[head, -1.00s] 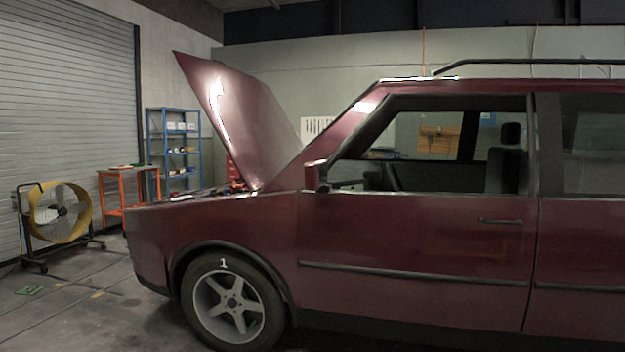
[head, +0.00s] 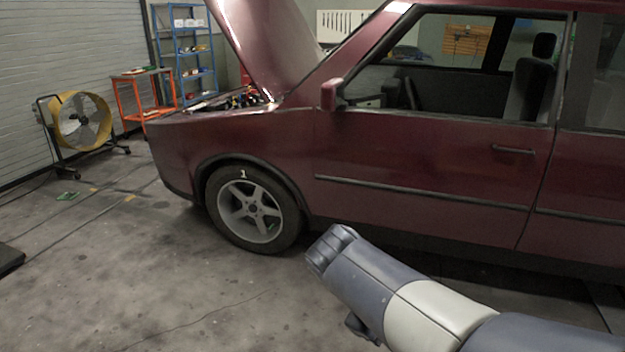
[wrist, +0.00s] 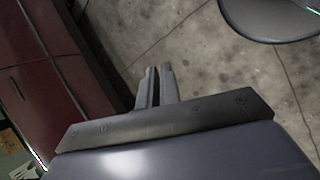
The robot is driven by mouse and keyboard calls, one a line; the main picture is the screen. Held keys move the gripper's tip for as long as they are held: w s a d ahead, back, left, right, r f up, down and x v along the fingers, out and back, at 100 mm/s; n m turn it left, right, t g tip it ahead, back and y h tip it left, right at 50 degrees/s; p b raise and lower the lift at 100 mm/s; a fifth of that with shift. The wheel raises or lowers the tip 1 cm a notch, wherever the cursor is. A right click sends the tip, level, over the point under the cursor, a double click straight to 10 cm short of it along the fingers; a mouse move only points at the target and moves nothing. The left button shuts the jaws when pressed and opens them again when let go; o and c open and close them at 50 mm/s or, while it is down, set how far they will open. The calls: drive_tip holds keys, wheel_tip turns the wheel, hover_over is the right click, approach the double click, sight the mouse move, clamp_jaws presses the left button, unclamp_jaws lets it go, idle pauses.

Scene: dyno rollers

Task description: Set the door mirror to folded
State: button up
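The door mirror (head: 329,95) is a small dark red housing at the front lower corner of the front door window, in the head view. It seems to stand out from the door; its exact angle is hard to tell. The dark red car door (head: 420,160) is closed. My arm reaches in from the lower right of the head view, below and apart from the mirror; my fingers do not show there. In the wrist view my gripper (wrist: 156,72) has its two fingers together, with nothing between them. The mirror is not visible in the wrist view.
The car's hood is raised above the engine bay. A yellow fan (head: 80,121), an orange table (head: 143,95) and a blue shelf (head: 185,50) stand at the left. A dark-rimmed round object (wrist: 272,18) shows in the wrist view.

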drive_tip(key=w+a+r+p, duration=0.1)
drive_tip(key=a+r+p, duration=0.2)
drive_tip(key=r, duration=0.2)
drive_tip(key=w+a+r+n+y+p, duration=0.1)
drive_tip(key=a+r+p, duration=0.2)
drive_tip(key=r, duration=0.3)
drive_tip(key=a+r+n+g+p, duration=0.1)
drive_tip(key=a+r+p, duration=0.2)
drive_tip(key=r, duration=0.3)
drive_tip(key=shift+w+a+r+y, duration=0.15)
drive_tip(key=shift+w+a, duration=0.05)
drive_tip(key=shift+a, duration=0.25)
drive_tip(key=shift+w+a+r+y, duration=0.1)
drive_tip(key=shift+w+a+y, duration=0.1)
drive_tip(key=shift+a, duration=0.2)
clamp_jaws()
drive_tip(key=a+r+n+g+p, duration=0.1)
drive_tip(key=a+r+n+p, duration=0.2)
drive_tip(key=a+r+p, duration=0.3)
wheel_tip(320, 180, up, 5)
drive_tip(key=shift+s+a+f+g+y, duration=0.2)
drive_tip(key=shift+s+a+g+y, duration=0.2)
drive_tip(key=shift+a, duration=0.75)
